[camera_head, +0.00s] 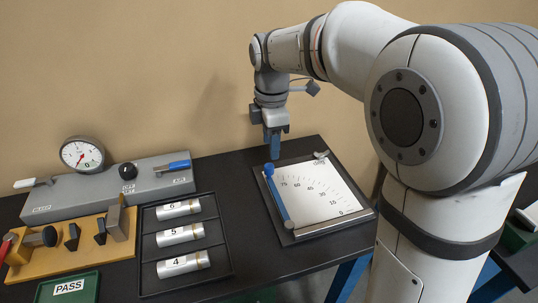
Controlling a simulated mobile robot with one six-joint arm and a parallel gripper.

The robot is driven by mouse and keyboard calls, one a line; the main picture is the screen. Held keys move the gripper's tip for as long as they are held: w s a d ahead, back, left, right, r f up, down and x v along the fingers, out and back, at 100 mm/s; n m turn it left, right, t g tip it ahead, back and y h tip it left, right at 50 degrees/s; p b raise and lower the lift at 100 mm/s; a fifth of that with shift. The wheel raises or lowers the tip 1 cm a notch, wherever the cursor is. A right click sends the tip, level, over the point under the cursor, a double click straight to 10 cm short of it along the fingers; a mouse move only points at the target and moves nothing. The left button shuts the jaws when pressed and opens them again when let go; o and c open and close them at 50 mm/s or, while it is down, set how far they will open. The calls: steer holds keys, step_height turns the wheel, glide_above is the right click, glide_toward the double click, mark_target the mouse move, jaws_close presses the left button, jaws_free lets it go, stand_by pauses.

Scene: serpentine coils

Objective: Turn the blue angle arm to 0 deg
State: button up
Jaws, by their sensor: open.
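The blue angle arm (279,197) lies on a white scale plate (316,208) at the right of the bench. Its round blue knob (269,170) is at the far end, and its near end is at the plate's lower left. The arm lies along the plate's left edge, beyond the 75 mark; the 0 mark is at the lower right. My gripper (273,153) points down with blue fingers just above and behind the knob in the picture. It is open and holds nothing visible. I cannot tell whether the fingers touch the knob.
A small grey clamp (321,155) sits at the plate's far corner. Left of the plate, a black tray (222,262) holds labelled cylinders.

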mark_target(269, 165)
steer(key=shift+w+a+f+n, duration=0.15)
steer(key=shift+a+f+n, duration=0.05)
steer(key=shift+a+n, duration=0.1)
steer(key=shift+f, duration=0.3)
step_height(269, 165, down, 7)
steer(key=shift+r, duration=0.1)
steer(key=shift+c, duration=0.2)
jaws_close()
